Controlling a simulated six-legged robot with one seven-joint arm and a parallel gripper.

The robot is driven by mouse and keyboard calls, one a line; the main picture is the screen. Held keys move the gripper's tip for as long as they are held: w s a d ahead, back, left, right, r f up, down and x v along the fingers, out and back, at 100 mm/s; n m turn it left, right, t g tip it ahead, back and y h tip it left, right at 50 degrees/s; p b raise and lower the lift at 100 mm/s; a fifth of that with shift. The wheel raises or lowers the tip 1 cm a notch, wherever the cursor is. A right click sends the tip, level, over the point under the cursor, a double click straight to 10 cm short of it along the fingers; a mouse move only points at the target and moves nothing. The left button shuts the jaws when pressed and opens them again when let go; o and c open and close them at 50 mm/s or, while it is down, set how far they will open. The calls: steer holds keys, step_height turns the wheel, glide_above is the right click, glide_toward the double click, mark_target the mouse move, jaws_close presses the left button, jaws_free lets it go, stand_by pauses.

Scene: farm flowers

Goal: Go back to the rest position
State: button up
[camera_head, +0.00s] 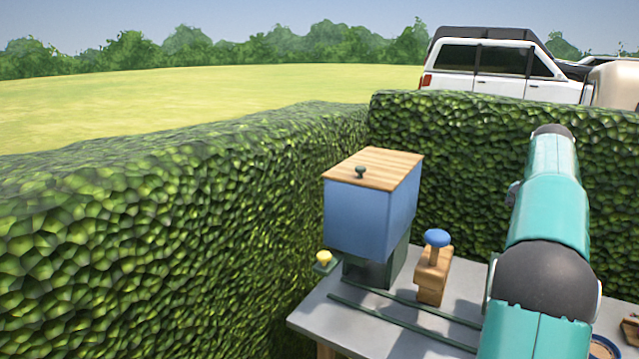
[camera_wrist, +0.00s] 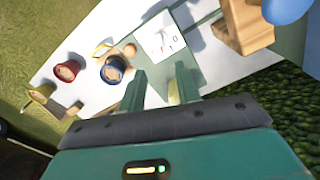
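My gripper (camera_wrist: 160,88) shows in the wrist view with its two green fingers apart and nothing between them. It is above the table, near a white panel (camera_wrist: 158,36) with dark and red marks. In the head view my teal arm reaches up and away on the right, and the gripper itself is hidden.
The grey table (camera_head: 390,338) carries a blue box (camera_head: 357,216) with a wooden lid and a wooden stand (camera_head: 433,277) with a blue knob. A red pot (camera_wrist: 67,71) and a blue pot (camera_wrist: 113,72) stand on it too. Hedges (camera_head: 190,220) border the table.

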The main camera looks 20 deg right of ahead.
steer(key=a+r+n+t, duration=0.1)
steer(key=a+r+n, duration=0.15)
steer(key=a, duration=1.15)
steer(key=a+r+n+t, duration=0.2)
steer(key=a+n, duration=0.2)
steer(key=a, duration=0.9)
steer(key=s+a+f+n+t, duration=0.1)
steer(key=s+a+f+n, duration=0.1)
steer(key=s+a+f, duration=0.2)
steer(key=s+a+f+n, duration=0.3)
steer(key=s+a+f, duration=0.1)
steer(key=a, duration=0.6)
steer(key=s+a+f+n+t, duration=0.1)
steer(key=s+a+f+n, duration=0.1)
steer(key=s+a+f, duration=0.2)
steer(key=s+a, duration=0.2)
steer(key=a, duration=0.1)
steer(key=shift+a+t, duration=0.25)
steer(key=shift+t, duration=0.05)
steer(key=shift+d, duration=0.2)
